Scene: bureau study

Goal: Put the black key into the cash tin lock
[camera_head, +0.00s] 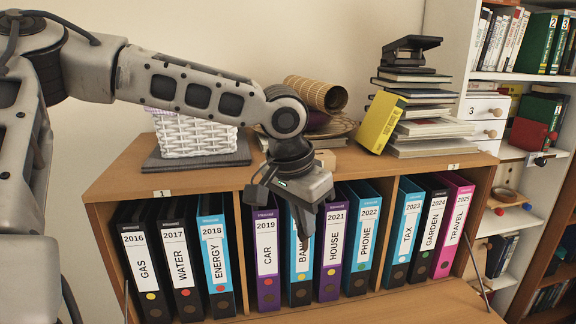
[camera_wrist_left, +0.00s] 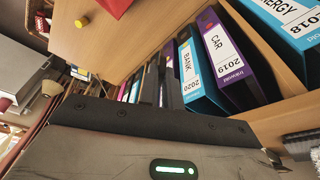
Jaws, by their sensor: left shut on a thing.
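My left gripper (camera_head: 304,236) points down in front of the row of binders, over the BANK 2020 binder in the head view. Its dark fingers also show in the left wrist view (camera_wrist_left: 168,88), close together. It is shut on a small dark thing, most likely the black key, which the fingers hide almost wholly. I cannot make out the cash tin or its lock for certain. A red thing (camera_wrist_left: 116,5) is cut off at the top of the left wrist view; I cannot tell what it is. My right gripper is not in view.
Several upright binders, such as CAR 2019 (camera_head: 266,258), fill the wooden bureau (camera_head: 120,180) behind the gripper. A white basket (camera_head: 195,135), stacked books (camera_head: 432,130) and a yellow box (camera_head: 380,122) stand on top. A wooden surface (camera_head: 420,302) lies in front at the lower right.

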